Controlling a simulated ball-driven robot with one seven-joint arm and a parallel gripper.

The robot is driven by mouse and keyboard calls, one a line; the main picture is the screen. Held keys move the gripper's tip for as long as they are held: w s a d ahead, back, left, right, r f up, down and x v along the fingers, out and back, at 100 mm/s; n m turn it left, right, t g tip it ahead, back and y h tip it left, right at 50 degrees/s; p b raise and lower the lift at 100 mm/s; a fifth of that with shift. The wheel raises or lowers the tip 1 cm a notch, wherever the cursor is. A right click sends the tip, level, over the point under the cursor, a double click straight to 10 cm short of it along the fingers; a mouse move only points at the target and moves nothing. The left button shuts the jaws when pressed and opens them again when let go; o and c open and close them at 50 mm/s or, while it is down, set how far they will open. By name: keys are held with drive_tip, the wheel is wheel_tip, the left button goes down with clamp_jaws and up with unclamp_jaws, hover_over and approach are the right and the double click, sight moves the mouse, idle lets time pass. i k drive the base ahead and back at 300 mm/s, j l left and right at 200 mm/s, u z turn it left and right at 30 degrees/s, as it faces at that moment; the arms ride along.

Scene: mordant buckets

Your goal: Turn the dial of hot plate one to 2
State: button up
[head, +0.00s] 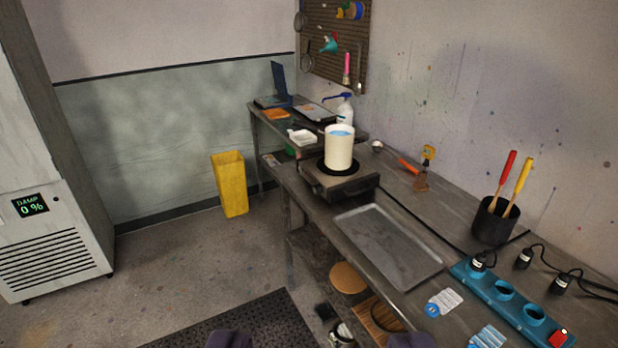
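A single hot plate (348,192) stands on the long grey bench (300,183), with a dark ring on top. A cream bucket (340,152) holding blue liquid stands on that ring. No number shows on the hot plate, and its dial and setting are too small to make out. My gripper (320,341) shows only as two dark fingertips, wide apart at the bottom edge. It is open with nothing between the tips, well short of the hot plate.
A metal tray (388,243) lies in front of the hot plate. A teal power strip (512,303) with a red switch, loose plugs and cables, and a black tool pot (494,222) are at right. A yellow bin (231,184) stands on the floor, which is otherwise mostly clear at left.

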sight(317, 188)
drive_tip(key=i+j+z, duration=0.25)
drive_tip(key=i+j, duration=1.75)
drive_tip(key=i+l, duration=0.05)
drive_tip(key=i, duration=0.05)
